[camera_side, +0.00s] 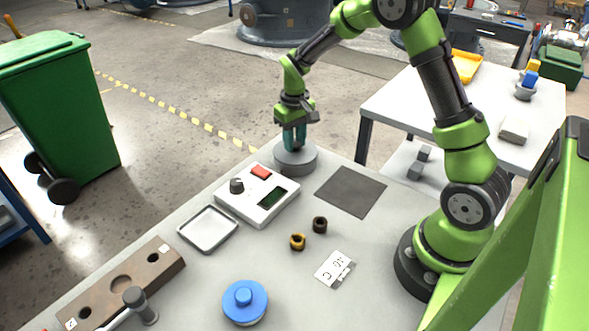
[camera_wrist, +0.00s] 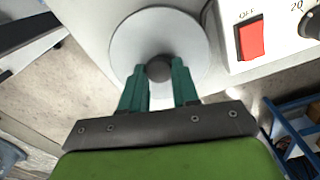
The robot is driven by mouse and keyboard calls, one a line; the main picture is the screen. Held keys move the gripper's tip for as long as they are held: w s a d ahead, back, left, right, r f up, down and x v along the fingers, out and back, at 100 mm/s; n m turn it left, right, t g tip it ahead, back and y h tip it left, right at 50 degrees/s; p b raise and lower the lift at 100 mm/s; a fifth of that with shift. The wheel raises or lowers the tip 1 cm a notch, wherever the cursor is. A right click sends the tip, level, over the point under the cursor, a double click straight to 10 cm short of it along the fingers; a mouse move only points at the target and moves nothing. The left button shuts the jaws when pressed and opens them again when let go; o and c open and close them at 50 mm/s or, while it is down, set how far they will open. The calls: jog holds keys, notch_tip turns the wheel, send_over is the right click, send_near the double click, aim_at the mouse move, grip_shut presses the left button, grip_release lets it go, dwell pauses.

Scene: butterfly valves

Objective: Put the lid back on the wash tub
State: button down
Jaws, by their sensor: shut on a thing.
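My gripper (camera_side: 294,145) points down over a round grey body at the far corner of the table. A pale grey disc, which I take for the lid (camera_wrist: 128,52), has a dark knob (camera_wrist: 159,68) at its middle. The two teal fingers are closed on this knob, one on each side, in the wrist view.
A white control box (camera_side: 257,195) with a red switch and dial stands close beside the grey body. A dark mat (camera_side: 350,191), shallow tray (camera_side: 208,229), blue knobbed disc (camera_side: 245,303), brass nut (camera_side: 298,242), dark ring (camera_side: 320,225) and brown block (camera_side: 128,281) lie nearer.

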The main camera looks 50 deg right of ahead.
dwell(0.3)
jog(key=shift+c, duration=1.4)
grip_release()
jog(key=shift+r, duration=0.1)
jog(key=shift+r, duration=2.4)
grip_shut()
